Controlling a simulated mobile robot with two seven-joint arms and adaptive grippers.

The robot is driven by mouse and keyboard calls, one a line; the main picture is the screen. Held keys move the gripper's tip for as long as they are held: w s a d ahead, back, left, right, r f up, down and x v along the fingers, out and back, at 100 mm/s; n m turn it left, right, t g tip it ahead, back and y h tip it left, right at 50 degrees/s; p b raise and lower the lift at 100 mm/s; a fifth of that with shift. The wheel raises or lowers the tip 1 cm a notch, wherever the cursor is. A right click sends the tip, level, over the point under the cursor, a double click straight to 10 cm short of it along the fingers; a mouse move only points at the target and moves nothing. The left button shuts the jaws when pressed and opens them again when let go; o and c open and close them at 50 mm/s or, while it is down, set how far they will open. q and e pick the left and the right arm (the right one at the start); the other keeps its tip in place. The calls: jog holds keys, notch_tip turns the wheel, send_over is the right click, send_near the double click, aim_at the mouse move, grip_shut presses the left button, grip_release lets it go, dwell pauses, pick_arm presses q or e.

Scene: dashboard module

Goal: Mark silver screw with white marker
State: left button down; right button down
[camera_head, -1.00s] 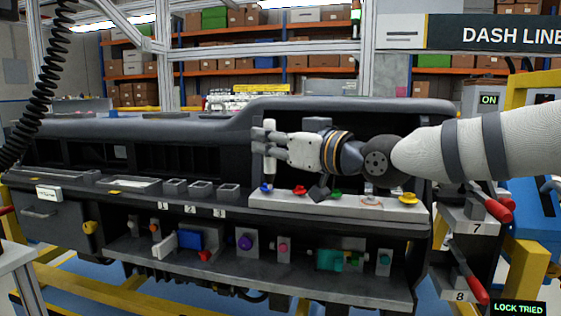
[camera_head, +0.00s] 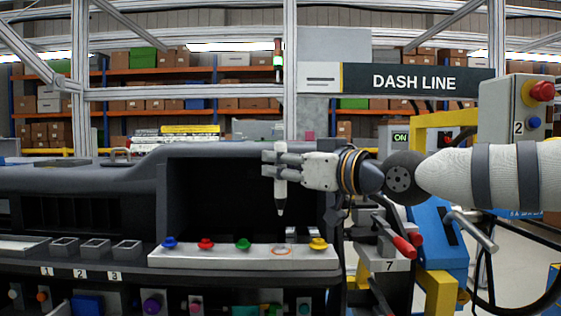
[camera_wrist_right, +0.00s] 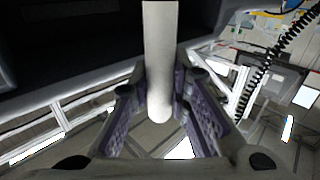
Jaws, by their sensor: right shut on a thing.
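My right gripper (camera_head: 278,164) is shut on a white marker (camera_head: 281,187). The marker is upright, its dark tip pointing down, above the light grey strip (camera_head: 190,258) and apart from it. In the right wrist view the marker (camera_wrist_right: 159,60) stands between the finger pads. The tip is above a faint orange ring (camera_head: 281,251) on the strip, between the green knob and the yellow knob. Small silver-grey pieces (camera_head: 303,233) stand beside the yellow knob; I cannot tell if one is the silver screw. My left gripper is not in view.
Blue (camera_head: 169,243), red (camera_head: 205,244), green (camera_head: 242,244) and yellow (camera_head: 318,243) knobs line the strip. The dark dashboard recess (camera_head: 215,200) lies behind the marker. Red-handled clamps (camera_head: 404,246) stand to the right.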

aim_at(285, 195)
jog(key=shift+f, duration=2.55)
jog(key=shift+f, duration=0.4)
jog(key=shift+r, duration=0.15)
jog(key=shift+r, duration=2.45)
